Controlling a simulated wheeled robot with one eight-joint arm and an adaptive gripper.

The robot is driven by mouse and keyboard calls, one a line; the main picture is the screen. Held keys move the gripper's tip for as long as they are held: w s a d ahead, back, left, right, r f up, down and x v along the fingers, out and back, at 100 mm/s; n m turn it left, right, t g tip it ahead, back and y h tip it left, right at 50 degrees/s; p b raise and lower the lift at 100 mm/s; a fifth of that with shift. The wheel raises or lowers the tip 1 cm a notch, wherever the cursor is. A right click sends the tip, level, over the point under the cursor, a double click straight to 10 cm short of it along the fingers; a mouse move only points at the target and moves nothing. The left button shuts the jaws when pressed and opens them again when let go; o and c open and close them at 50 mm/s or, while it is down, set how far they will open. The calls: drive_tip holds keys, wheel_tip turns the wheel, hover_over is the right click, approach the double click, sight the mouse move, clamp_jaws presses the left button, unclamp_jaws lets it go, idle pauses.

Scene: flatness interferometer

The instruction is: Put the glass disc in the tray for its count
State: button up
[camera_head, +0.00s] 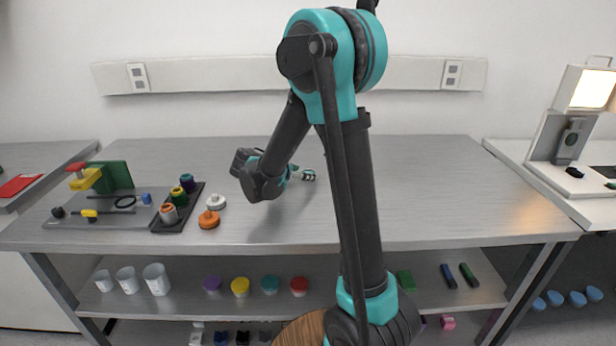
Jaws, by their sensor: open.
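I cannot make out a clear glass disc for certain. A dark ring (125,202) lies on the grey board at the left of the bench; I cannot tell whether it holds glass. A black tray (196,211) beside that board holds several small coloured pieces in a row. I cannot tell which tray the count refers to.
A lit lamp box (586,90) stands on the right bench. The central bench is largely clear.

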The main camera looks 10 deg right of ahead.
drive_tip(key=shift+x, duration=0.8)
drive_tip(key=shift+a, duration=0.1)
drive_tip(key=c, duration=1.4)
drive_tip(key=shift+r, duration=0.1)
